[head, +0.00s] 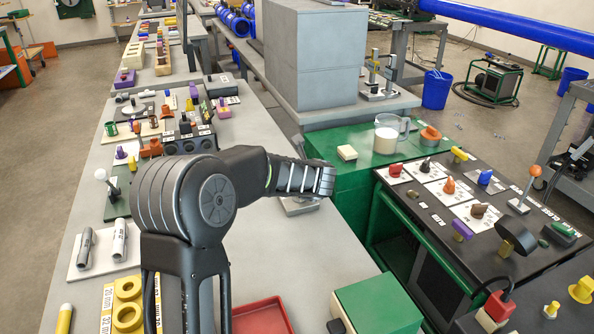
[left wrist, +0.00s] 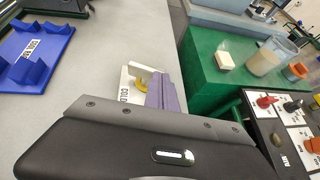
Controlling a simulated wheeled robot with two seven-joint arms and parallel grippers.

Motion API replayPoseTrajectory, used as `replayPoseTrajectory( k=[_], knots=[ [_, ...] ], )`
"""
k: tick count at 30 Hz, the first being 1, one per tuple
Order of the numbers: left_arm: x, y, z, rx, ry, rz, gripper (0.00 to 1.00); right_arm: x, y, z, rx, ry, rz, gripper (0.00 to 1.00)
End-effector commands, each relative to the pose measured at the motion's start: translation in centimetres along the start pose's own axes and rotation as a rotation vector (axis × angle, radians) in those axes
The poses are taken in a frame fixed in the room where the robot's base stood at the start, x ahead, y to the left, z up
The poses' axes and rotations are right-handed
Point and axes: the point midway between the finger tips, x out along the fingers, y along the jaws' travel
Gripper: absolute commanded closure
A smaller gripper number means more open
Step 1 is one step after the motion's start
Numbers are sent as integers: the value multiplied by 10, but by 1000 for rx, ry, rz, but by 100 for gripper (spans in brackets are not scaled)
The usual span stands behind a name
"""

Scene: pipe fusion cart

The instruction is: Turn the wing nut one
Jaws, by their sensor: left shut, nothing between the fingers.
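My left arm comes in from the left in the head view and bends right, its wrist over the grey bench beside the green surface; its fingers are hidden there. In the left wrist view the body of my left gripper fills the bottom, and the purple ridged piece ahead of it looks like its fingers (left wrist: 166,92), shut and empty. Just left of them is a small yellow curved part (left wrist: 141,85), possibly the wing nut, on a pale plate (left wrist: 125,96) lettered "COLD". I cannot tell whether they touch. The plate (head: 298,207) shows partly below my wrist in the head view. My right gripper is not in view.
A blue rack (left wrist: 38,50) lies to the left in the wrist view. The green surface (head: 345,135) holds a clear jug (head: 388,135) and a cream block (head: 347,153). A black panel (head: 415,208) with several coloured knobs stands right. A tall grey box (head: 315,55) stands behind.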

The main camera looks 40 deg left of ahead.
Motion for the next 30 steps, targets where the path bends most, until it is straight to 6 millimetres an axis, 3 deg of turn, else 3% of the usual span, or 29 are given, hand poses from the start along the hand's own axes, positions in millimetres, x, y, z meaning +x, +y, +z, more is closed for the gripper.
replayPoseTrajectory(
  k=[30],
  knots=[
    [9,-11,6,-174,-4,301,100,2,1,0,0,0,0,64]
  ],
)
